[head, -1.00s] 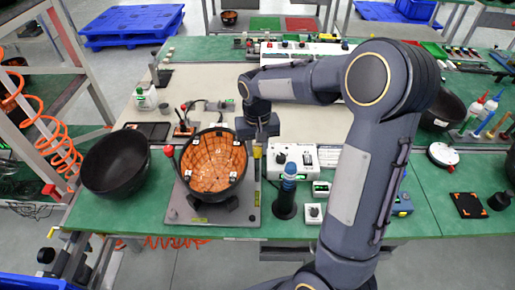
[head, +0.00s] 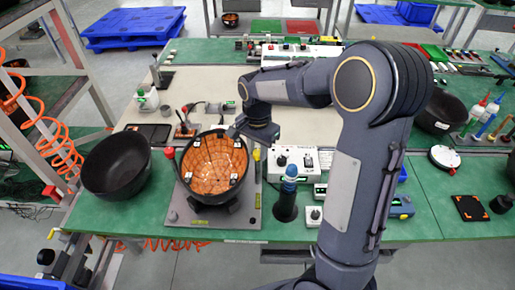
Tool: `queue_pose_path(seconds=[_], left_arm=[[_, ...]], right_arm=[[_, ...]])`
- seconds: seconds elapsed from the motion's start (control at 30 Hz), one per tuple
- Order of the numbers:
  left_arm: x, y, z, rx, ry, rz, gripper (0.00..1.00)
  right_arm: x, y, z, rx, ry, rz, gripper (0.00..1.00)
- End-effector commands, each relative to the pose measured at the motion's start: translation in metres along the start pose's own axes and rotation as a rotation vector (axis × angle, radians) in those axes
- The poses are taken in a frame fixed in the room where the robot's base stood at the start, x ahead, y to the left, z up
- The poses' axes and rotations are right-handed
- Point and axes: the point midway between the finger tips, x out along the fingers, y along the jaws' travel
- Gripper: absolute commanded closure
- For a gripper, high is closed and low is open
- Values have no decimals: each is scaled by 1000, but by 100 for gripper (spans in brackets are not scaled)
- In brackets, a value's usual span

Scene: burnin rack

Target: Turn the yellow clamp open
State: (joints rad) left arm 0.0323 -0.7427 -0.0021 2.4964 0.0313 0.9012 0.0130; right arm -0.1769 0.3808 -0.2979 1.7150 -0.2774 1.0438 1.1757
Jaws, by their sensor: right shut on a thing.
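The yellow clamp (head: 257,154) shows as a small yellow piece at the right side of the fixture plate (head: 224,217), beside the bowl. My right gripper (head: 252,137) is right above it, shut on it; the wrist hides the contact and the clamp's upper part. A dark bowl (head: 214,164) with an orange, grid-lined inside sits upright in the fixture. A red-handled clamp (head: 170,154) is at the fixture's left side. My left gripper is not in view.
A loose black bowl (head: 116,165) stands left of the fixture. A dark cylinder with a blue top (head: 288,190) and a white instrument box (head: 295,159) stand close on the right. The beige mat (head: 310,128) behind has free room.

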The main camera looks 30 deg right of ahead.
Motion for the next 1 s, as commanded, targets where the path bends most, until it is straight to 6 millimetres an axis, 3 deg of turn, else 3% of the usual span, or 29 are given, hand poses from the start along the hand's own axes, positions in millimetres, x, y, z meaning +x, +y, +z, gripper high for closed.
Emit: queue_pose_path(seconds=[0.67,0.7,0.87,1.0], left_arm=[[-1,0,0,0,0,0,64],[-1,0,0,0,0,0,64],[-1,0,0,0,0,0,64],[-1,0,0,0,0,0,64]], right_arm=[[-1,-1,-1,68,3,-5,96],[-1,-1,-1,68,3,-5,72],[-1,-1,-1,68,2,-4,52],[0,0,-1,67,1,-2,52]])
